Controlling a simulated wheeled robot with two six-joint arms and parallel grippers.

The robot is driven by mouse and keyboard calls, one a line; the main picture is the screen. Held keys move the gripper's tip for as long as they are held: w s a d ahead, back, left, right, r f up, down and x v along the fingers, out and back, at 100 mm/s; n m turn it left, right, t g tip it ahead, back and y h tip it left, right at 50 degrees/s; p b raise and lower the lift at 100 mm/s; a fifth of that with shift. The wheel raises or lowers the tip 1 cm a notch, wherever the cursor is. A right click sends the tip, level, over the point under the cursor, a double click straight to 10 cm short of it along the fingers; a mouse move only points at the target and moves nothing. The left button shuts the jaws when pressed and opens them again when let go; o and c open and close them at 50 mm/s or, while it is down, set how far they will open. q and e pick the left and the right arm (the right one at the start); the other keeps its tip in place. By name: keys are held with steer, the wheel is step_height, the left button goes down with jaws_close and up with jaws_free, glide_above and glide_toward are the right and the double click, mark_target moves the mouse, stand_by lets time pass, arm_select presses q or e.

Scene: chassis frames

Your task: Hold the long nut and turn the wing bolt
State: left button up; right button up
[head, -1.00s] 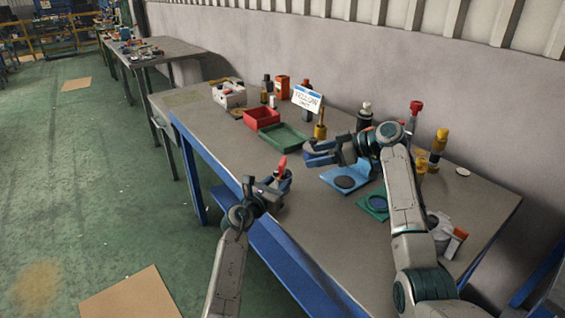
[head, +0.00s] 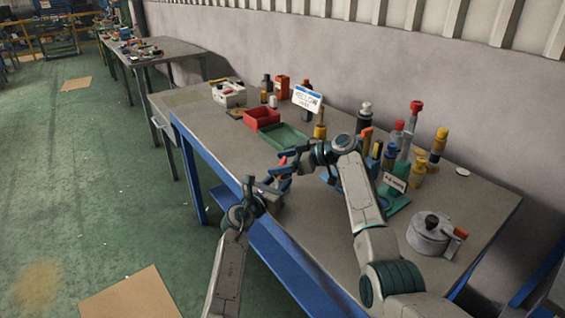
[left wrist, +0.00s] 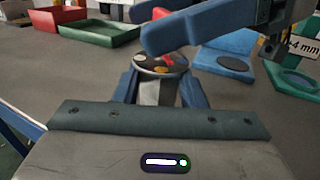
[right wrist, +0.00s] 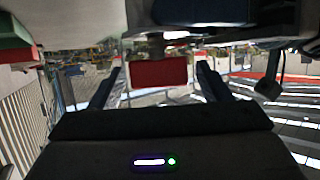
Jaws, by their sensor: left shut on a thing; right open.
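My left gripper (head: 270,188) is shut on the long nut, a grey upright body (left wrist: 155,93) between its blue fingers in the left wrist view. The red wing bolt (head: 282,161) is at the top of the nut, and a bit of its red shows in the left wrist view (left wrist: 168,61). My right gripper (head: 284,170) is just above the nut, its blue fingers crossing the top of the left wrist view. It is open, with the red wing (right wrist: 158,73) between its spread fingers in the right wrist view. Whether a finger touches the wing cannot be told.
A red bin (head: 262,116) and a green tray (head: 272,132) lie behind the grippers. A blue mat with a dark disc (left wrist: 233,62) is to the right. Several bottles and a grey round pot (head: 427,236) stand at the right. The table's front edge is close by.

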steer(key=c, duration=1)
steer(key=shift+f+m, duration=0.1)
steer(key=shift+m, duration=0.2)
steer(key=shift+m+t+h, duration=0.4)
steer(key=shift+m+t, duration=0.1)
steer(key=shift+t, duration=0.2)
steer(key=o, duration=1)
steer(key=shift+d, duration=0.1)
steer(key=v, duration=1.2)
